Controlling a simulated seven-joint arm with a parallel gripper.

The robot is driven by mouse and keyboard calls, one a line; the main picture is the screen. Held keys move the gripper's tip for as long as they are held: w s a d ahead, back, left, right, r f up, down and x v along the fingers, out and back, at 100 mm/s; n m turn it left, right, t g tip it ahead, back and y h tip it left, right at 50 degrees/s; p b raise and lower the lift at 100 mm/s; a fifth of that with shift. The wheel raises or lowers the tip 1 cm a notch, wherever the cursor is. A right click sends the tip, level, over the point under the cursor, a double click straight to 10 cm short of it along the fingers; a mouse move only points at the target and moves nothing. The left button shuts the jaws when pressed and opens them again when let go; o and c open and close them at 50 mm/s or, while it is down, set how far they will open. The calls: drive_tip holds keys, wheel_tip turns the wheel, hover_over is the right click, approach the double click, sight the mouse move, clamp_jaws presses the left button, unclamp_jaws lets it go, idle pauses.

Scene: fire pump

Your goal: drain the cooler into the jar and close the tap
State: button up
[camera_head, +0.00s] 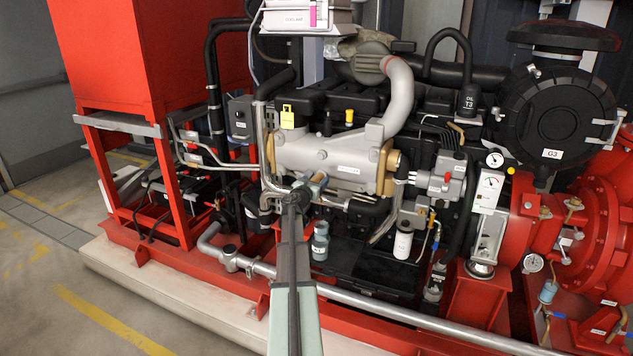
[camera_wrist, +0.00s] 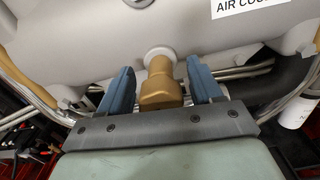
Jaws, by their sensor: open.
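The cooler (camera_head: 335,160) is the large grey casting on the engine's side; its label in the wrist view (camera_wrist: 245,5) reads "AIR COO…", cut off by the frame edge. A brass tap (camera_wrist: 160,86) sticks out from the cooler's underside on a pale round boss. My gripper (camera_wrist: 160,92) has its two blue fingers apart, one on each side of the tap, with a gap visible on both sides. In the head view my gripper (camera_head: 312,187) is at the cooler's lower left and hides most of the tap. A small grey-blue jar (camera_head: 320,243) stands upright below and slightly right of my gripper.
A grey pipe (camera_head: 375,307) runs low along the front of the red base. A white filter (camera_head: 403,240) hangs right of the jar. A dark hose (camera_wrist: 285,85) curves close to the right finger. The floor at front left is clear.

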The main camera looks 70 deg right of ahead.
drive_tip(key=c, duration=1.1)
